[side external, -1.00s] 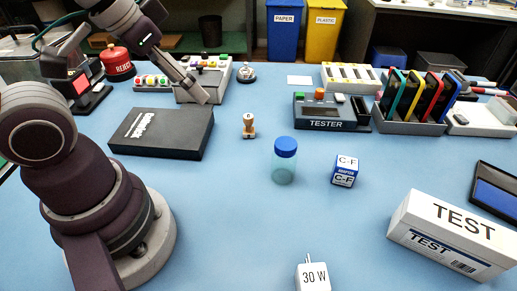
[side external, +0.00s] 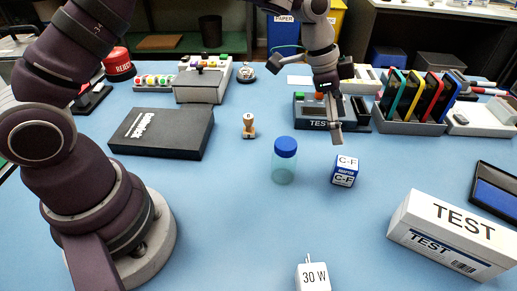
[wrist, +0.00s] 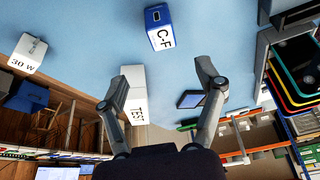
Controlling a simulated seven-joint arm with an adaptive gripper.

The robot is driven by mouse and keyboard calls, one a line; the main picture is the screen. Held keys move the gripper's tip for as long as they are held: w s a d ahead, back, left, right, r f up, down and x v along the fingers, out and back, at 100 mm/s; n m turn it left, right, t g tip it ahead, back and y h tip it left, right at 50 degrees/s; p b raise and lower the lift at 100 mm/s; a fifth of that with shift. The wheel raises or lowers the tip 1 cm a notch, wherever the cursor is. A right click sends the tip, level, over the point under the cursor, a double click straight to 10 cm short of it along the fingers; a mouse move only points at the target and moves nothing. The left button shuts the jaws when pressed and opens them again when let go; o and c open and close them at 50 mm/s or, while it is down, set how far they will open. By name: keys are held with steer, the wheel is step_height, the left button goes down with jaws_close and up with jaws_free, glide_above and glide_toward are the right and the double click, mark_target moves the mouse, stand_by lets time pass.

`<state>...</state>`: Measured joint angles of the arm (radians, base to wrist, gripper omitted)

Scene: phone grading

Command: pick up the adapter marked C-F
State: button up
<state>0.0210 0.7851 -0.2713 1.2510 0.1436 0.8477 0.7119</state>
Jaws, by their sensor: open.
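The adapter marked C-F (side external: 345,171) is a small blue and white cube standing on the blue table, right of the blue-capped jar. It also shows at the top middle of the wrist view (wrist: 160,27), beyond my fingertips. My gripper (side external: 338,138) is above the table, just behind and above the adapter in the side view, in front of the tester. In the wrist view its two fingers (wrist: 163,82) are spread wide with nothing held between them.
A jar with a blue cap (side external: 285,160) stands close left of the adapter. The tester (side external: 308,112) and a rack of coloured phones (side external: 412,125) are behind. A white TEST box (side external: 455,235) lies front right, a 30 W charger (side external: 313,277) at the front. The table between is clear.

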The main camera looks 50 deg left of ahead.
mark_target(344, 161)
steer(key=x, duration=0.7)
steer(key=a+x, duration=0.1)
steer(key=x, duration=0.2)
steer(key=shift+d+f, duration=0.15)
steer(key=shift+f, duration=0.25)
steer(key=c, duration=1.1)
